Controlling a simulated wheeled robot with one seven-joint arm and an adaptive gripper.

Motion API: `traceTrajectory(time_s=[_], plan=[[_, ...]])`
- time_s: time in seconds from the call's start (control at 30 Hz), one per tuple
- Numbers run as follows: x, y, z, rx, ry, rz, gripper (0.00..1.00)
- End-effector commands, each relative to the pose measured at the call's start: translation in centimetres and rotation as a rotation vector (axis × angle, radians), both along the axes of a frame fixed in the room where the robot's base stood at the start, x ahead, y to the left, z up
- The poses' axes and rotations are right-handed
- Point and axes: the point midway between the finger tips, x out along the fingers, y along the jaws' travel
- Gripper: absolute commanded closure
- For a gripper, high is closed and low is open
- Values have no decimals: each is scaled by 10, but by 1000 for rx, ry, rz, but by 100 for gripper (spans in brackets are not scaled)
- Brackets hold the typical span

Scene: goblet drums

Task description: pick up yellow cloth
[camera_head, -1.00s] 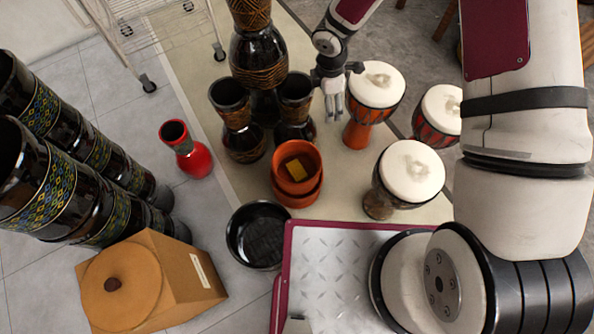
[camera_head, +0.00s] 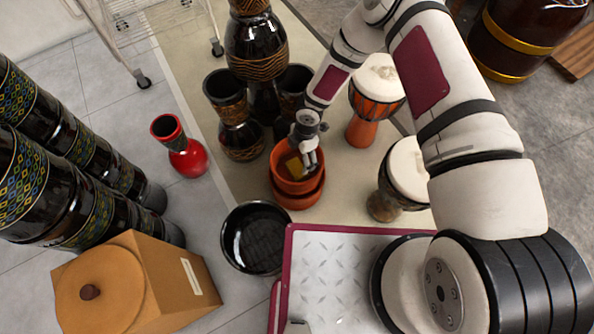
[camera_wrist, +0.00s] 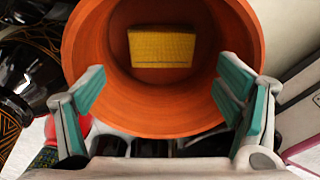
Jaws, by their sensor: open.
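The yellow cloth (camera_head: 294,167) lies inside an orange pot (camera_head: 280,184), which sits on top of another orange pot. In the wrist view the cloth (camera_wrist: 161,47) is a flat yellow rectangle with a dark line near its lower edge, deep in the pot (camera_wrist: 88,50). My gripper (camera_head: 309,160) is over the right part of the pot's mouth. In the wrist view my gripper (camera_wrist: 163,98) is open, its teal-padded fingers spread to either side below the cloth. Nothing is between the fingers, and they are apart from the cloth.
Dark goblet drums (camera_head: 236,117) stand behind the pots. White-topped drums (camera_head: 408,172) stand to the right. A black bowl (camera_head: 255,238) is in front, a red vase (camera_head: 182,148) to the left, and a wooden box (camera_head: 135,285) at lower left.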

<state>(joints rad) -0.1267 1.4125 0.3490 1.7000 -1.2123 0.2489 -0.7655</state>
Motion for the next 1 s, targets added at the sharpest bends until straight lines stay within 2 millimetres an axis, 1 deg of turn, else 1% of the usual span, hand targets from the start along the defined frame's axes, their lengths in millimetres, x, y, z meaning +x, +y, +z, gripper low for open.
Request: traceTrajectory(time_s=[0.03,0.1,0.37,0.47,0.6,0.7,0.93,0.97,1.0], plan=[[-1,1,-10,1,0,1,15],[-1,2,-17,0,0,1,15],[-3,3,-29,0,0,0,15],[-5,4,-42,-1,0,1,15],[-8,5,-63,-1,0,-1,15],[-9,6,-73,-1,0,-1,15],[-8,7,-73,-1,-2,-2,15],[-8,7,-73,0,-1,-2,19],[-8,7,-73,0,-1,-2,29]])
